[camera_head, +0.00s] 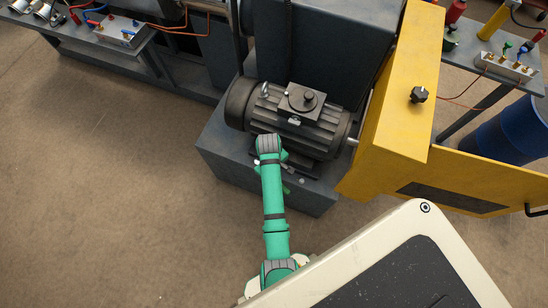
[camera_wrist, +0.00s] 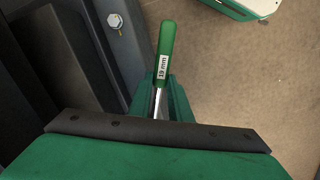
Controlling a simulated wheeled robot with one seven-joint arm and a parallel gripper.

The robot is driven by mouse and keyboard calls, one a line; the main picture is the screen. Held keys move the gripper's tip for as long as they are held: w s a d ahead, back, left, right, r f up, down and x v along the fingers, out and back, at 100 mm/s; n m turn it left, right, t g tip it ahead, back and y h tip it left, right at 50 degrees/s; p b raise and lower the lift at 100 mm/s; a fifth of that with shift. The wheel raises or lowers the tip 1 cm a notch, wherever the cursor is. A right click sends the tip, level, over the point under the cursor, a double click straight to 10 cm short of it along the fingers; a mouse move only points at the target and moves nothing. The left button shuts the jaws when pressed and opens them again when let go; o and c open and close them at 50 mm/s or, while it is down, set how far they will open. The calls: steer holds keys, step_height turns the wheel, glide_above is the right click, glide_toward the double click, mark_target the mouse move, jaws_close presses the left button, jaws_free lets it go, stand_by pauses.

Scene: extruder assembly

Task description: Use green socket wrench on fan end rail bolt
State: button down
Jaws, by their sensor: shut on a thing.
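The green socket wrench (camera_wrist: 166,42), its handle labelled "19 mm", is held between the green fingers of my gripper (camera_wrist: 160,97) in the wrist view. Its metal shank runs down between the fingers; its socket end is hidden. A hex bolt (camera_wrist: 115,20) with a washer sits on a grey rail (camera_wrist: 125,48) left of the handle, apart from it. I cannot tell whether this is the fan end bolt. In the head view the dark motor (camera_head: 300,122) stands on its base, its rounded end at left.
A grey machine base (camera_head: 270,188) lies under the motor. A yellow guard (camera_head: 395,95) stands right of it, with an open yellow door (camera_head: 490,180). A blue barrel (camera_head: 510,130) and side tables with tools are beyond. The floor at left is clear.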

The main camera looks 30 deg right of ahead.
steer(key=shift+r, duration=0.9)
stand_by(0.7)
steer(key=w+a+m+y, duration=0.1)
steer(key=w+a+m, duration=0.2)
steer(key=a+m, duration=0.7)
steer(key=shift+w+f+m+t, duration=0.15)
steer(key=shift+w+m+t, duration=0.2)
steer(key=shift+m, duration=1.25)
steer(key=shift+a+f, duration=0.1)
steer(key=shift+f, duration=0.9)
